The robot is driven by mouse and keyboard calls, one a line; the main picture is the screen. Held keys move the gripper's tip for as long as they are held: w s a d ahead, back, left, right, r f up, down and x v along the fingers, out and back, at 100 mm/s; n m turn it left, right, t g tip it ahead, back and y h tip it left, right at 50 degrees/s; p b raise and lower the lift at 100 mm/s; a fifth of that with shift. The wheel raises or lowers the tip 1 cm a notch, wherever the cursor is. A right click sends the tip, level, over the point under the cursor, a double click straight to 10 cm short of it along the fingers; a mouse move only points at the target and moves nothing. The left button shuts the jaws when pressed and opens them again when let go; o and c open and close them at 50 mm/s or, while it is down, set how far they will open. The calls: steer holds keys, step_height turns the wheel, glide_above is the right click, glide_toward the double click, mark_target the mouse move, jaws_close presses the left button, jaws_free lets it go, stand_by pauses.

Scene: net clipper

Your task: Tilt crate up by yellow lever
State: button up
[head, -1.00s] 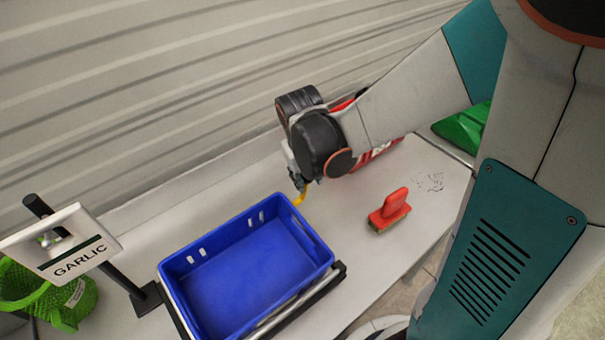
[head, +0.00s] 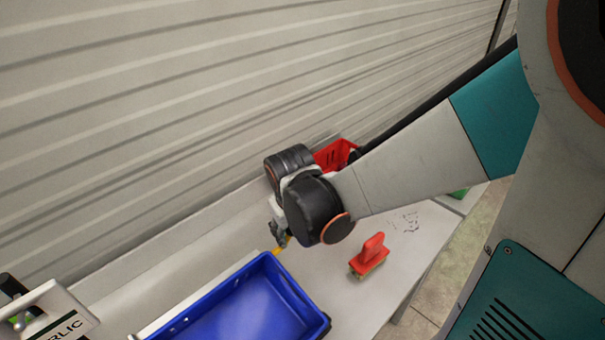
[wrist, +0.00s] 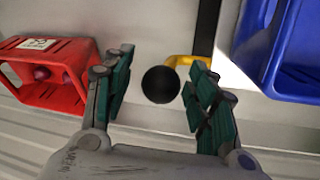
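The blue crate (head: 240,313) is at the bottom of the head view, cut off by the frame edge. Its side also shows at the upper right of the wrist view (wrist: 294,45). The yellow lever (wrist: 192,63) ends in a round black knob (wrist: 161,85). A small bit of yellow (head: 278,250) shows beside the crate's far corner in the head view. My gripper (wrist: 163,92) is open, with green-padded fingers on either side of the knob. Gaps show between knob and fingers; I cannot tell its exact depth. My wrist hides most of the lever in the head view.
A red crate (wrist: 45,92) with round dark-red items lies left of my fingers in the wrist view. A corrugated wall (head: 150,130) rises behind. A garlic sign (head: 52,318) is at lower left.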

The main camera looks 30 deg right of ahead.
steer(key=shift+s+r, duration=0.1)
steer(key=shift+s, duration=0.05)
steer(key=v, duration=1.1)
steer(key=shift+r, duration=0.4)
